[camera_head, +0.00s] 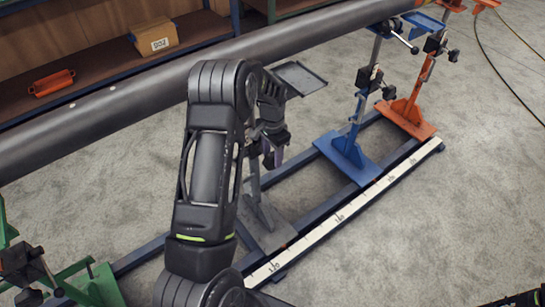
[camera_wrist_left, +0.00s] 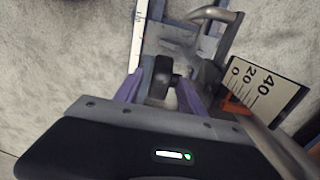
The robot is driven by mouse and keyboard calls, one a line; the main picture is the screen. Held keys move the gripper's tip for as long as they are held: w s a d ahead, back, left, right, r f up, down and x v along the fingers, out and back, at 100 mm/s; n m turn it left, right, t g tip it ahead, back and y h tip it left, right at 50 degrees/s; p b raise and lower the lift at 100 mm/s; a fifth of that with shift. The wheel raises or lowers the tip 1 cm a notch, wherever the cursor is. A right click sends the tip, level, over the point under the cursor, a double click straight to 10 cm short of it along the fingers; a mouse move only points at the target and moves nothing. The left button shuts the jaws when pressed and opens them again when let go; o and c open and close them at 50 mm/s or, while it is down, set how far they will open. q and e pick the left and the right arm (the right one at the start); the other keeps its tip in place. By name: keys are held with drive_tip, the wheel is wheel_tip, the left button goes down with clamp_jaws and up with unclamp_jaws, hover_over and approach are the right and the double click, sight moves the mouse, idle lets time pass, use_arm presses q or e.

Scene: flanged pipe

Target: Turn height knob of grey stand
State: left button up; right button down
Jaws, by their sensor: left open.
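The grey stand (camera_head: 265,222) is mostly behind my left arm in the head view; its base plate and part of its post show. My left gripper (camera_head: 273,157) is at the post, fingers pointing down. In the left wrist view my left gripper (camera_wrist_left: 161,95) is open, with a purple-grey finger on each side of a dark knob (camera_wrist_left: 163,72). This appears to be the height knob. I cannot tell whether either finger touches it. The knob is hidden in the head view.
A long grey pipe (camera_head: 110,105) runs across the back. A blue stand (camera_head: 350,150) and an orange stand (camera_head: 410,115) stand to the right; a green stand (camera_head: 95,285) is at lower left. A white ruler (camera_head: 345,212) lies along the rail. A scale plate (camera_wrist_left: 268,90) is beside the gripper.

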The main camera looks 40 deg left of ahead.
use_arm(q)
drive_tip(key=shift+f, duration=0.7)
clamp_jaws()
